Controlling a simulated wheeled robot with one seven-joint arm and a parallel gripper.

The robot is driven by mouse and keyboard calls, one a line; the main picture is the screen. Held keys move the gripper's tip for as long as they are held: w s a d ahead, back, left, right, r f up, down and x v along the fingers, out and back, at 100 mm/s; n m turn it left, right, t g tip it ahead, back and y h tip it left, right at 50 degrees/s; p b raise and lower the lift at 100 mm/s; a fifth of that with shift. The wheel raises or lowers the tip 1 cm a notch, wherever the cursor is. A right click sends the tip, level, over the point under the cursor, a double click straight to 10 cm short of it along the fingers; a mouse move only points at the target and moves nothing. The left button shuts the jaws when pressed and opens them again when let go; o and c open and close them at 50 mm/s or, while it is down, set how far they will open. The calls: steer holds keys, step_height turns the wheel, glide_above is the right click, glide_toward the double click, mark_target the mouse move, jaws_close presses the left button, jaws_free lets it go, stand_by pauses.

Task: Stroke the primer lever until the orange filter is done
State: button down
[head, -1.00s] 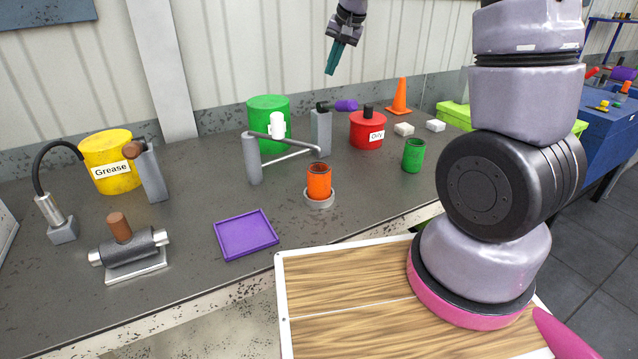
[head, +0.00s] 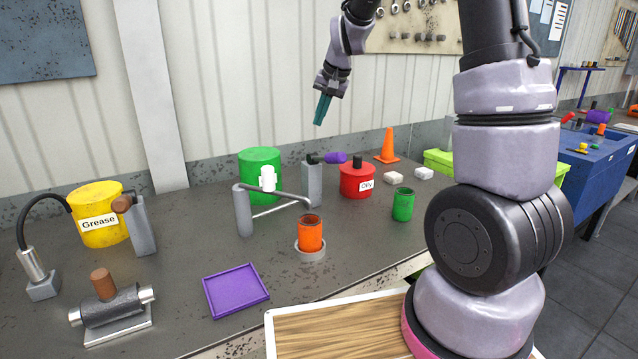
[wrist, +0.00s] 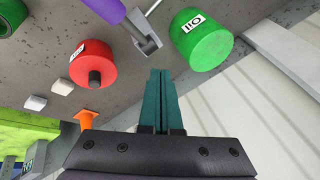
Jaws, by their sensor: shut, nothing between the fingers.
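The orange filter (head: 311,233) stands upright in a grey ring seat (head: 311,252) on the bench, under the end of a grey spout pipe (head: 283,197). The primer lever appears to be the purple-handled arm (head: 334,158) on a grey post (head: 312,184) behind it; the purple handle also shows in the wrist view (wrist: 104,10). My gripper (head: 320,110), with teal fingers, is shut and empty. It hangs in the air above and behind the lever, apart from it. In the wrist view the shut fingers (wrist: 159,85) point toward the post. The filter's inside level cannot be told.
A green drum (head: 258,166) labelled Oil in the wrist view (wrist: 202,45), a red Oily can (head: 353,182), a green cup (head: 403,205) and an orange cone (head: 387,146) stand nearby. A yellow Grease bucket (head: 98,225) and purple tray (head: 236,290) sit left.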

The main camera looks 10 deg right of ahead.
mark_target(325, 158)
steer(key=shift+w+r, duration=0.25)
steer(key=shift+r, duration=0.45)
steer(key=shift+w+r, duration=0.2)
steer(key=shift+r, duration=0.5)
steer(key=shift+f, duration=0.1)
steer(key=shift+s+d+f, duration=0.15)
steer(key=shift+s+f, duration=0.3)
steer(key=shift+f, duration=0.9)
steer(key=shift+s+d+f, duration=0.1)
steer(key=shift+s+f, duration=0.4)
steer(key=shift+f, duration=0.9)
steer(key=shift+s+d+f, duration=0.15)
steer(key=shift+s+f, duration=0.3)
steer(key=shift+f, duration=0.9)
steer(key=shift+f, duration=0.15)
steer(key=shift+s+f, duration=0.15)
steer(key=shift+f, duration=0.05)
